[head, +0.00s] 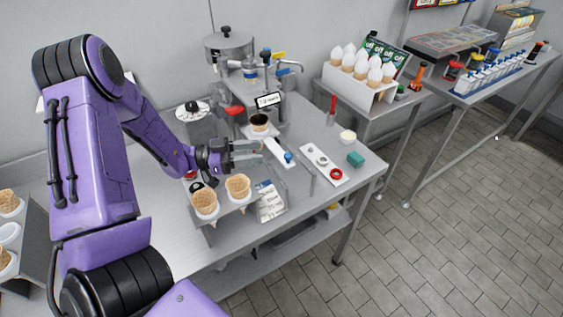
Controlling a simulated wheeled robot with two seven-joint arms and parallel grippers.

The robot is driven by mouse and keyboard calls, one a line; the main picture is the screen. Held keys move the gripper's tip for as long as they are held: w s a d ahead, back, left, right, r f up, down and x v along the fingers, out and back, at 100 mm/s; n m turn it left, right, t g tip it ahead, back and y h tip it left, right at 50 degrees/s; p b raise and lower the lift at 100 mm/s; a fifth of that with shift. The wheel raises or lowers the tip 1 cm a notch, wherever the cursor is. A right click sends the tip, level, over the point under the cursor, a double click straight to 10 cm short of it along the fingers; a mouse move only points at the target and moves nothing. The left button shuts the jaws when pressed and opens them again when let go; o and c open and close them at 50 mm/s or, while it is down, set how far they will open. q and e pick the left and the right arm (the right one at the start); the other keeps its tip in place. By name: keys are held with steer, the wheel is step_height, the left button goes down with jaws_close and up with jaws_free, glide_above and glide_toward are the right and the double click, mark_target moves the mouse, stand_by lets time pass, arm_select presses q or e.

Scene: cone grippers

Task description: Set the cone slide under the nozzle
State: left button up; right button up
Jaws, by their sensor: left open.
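The cone slide (277,149) is a light bar with a blue knob (288,158) at its near end. At its far end a dark-mouthed cup or cone holder (259,123) sits beside the dispenser, below a small label. The nozzle itself is too small to make out, so I cannot tell how the holder lines up with it. My left gripper (261,150) is open, its fingers pointing right at the left side of the slide. It appears empty; I cannot tell whether it touches the slide. My right gripper is not in view.
Two waffle cones (238,187) stand in a metal stand just in front of my left gripper. A printed card (270,201) lies beside them. A white box of cones (358,90) stands behind.

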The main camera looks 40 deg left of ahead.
arm_select(q)
steer(key=w+d+f, duration=0.2)
steer(key=w+d, duration=0.3)
steer(key=shift+w+d+f, duration=0.25)
steer(key=shift+w+f, duration=0.1)
steer(key=shift+f, duration=0.05)
steer(key=shift+s, duration=0.1)
jaws_close()
steer(key=shift+a, duration=0.15)
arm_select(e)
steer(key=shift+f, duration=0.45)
